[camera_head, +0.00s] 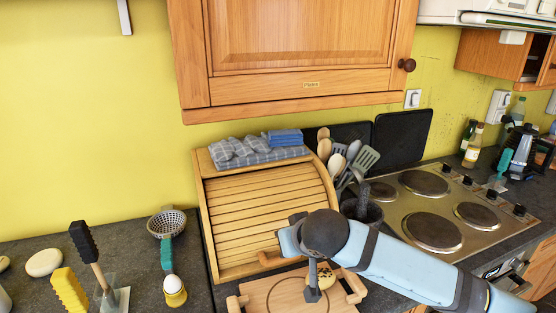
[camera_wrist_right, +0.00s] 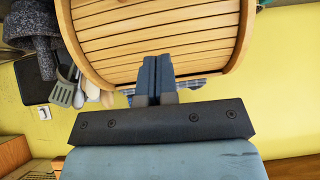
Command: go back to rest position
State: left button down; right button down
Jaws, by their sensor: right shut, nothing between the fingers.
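My right arm reaches in from the right in the head view. Its gripper (camera_head: 313,292) points down over a wooden tray (camera_head: 262,297) in front of a wooden roll-front bread box (camera_head: 265,215). In the right wrist view the two fingers (camera_wrist_right: 156,68) are together with nothing between them. Behind them is the slatted front of the bread box (camera_wrist_right: 150,28), which is closed. I cannot tell whether the fingertips touch the tray. My left gripper is not in view.
Utensils in a dark pot (camera_head: 365,205) and a hob (camera_head: 440,210) are to the right. An egg (camera_head: 173,284), a strainer (camera_head: 166,223) and brushes stand left. A wall cabinet (camera_head: 300,50) hangs above.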

jog(key=s+f+y+p, duration=0.1)
jog(key=s+f, duration=0.1)
jog(key=f, duration=0.2)
jog(key=s+f+y+p, duration=0.1)
jog(key=s+f, duration=0.2)
jog(key=f, duration=0.1)
jog(key=s+f+t+y+p, duration=0.1)
jog(key=s+f, duration=0.2)
jog(key=f, duration=0.1)
jog(key=shift+s+d+f+y, duration=0.1)
jog(key=shift+d+f+y, duration=0.1)
jog(key=shift+y, duration=0.2)
jog(key=s+d+f+t+h+p, duration=0.1)
jog(key=s+d+f, duration=0.5)
jog(key=s, duration=0.3)
jog(key=s+d+f+h+p, duration=0.2)
jog(key=s+d+f, duration=0.4)
jog(key=s+d, duration=0.2)
jog(key=shift+s+d+f+m+t+h, duration=0.3)
jog(key=shift+s+m+t, duration=0.1)
jog(key=shift+s, duration=0.25)
